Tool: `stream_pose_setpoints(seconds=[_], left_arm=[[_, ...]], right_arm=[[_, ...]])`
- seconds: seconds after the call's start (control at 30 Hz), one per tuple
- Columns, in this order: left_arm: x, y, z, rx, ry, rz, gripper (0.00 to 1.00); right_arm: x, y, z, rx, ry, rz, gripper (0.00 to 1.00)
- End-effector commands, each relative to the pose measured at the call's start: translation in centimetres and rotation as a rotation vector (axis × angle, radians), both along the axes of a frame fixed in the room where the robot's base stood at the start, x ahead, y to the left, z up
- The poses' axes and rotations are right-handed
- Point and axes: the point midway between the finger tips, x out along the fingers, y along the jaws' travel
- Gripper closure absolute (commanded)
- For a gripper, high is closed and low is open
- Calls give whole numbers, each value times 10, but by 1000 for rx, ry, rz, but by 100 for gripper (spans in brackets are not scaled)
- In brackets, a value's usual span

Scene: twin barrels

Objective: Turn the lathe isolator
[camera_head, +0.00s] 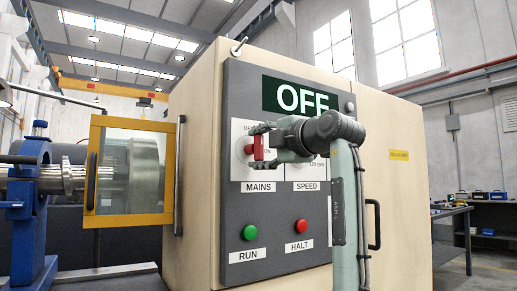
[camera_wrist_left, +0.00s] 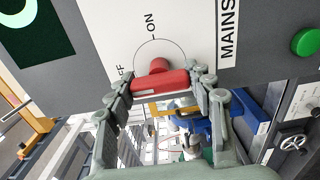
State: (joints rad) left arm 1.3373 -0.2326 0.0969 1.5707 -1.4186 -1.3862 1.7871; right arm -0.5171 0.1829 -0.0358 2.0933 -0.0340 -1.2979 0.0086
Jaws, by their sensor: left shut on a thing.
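The lathe isolator is a red bar handle (camera_head: 256,149) on a white plate above the MAINS label, on the lathe's grey panel. My left gripper (camera_head: 262,146) is shut on the handle, with one finger at each end in the wrist view (camera_wrist_left: 160,88). The display (camera_head: 301,98) above reads OFF. My left arm hides most of the SPEED dial. My right gripper is not in view.
Below are a green RUN button (camera_head: 250,232) and a red HALT button (camera_head: 301,226). A yellow-framed guard (camera_head: 131,171) covers the chuck at left. A dark door handle (camera_head: 373,223) is right of my arm. A workbench (camera_head: 452,218) stands farther right.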

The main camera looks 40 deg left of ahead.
Motion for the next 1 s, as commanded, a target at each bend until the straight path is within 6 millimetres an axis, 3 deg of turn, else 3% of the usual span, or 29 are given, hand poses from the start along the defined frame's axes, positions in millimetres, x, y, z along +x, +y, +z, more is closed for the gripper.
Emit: stream_pose_setpoints(seconds=[0.2, 0.23, 0.4, 0.77, 1.0], left_arm=[[0, 0, -1, -4, -2, 0, 76], [0, 0, -1, -4, -2, 0, 44], [0, 0, -1, -3, -1, 0, 26], [-2, -5, 0, 0, -1, -1, 26], [-17, -44, 0, 1, -1, -4, 26]], right_arm=[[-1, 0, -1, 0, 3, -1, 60], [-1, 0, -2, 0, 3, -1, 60], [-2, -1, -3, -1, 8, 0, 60], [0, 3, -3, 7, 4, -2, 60], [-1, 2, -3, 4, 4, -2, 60]])
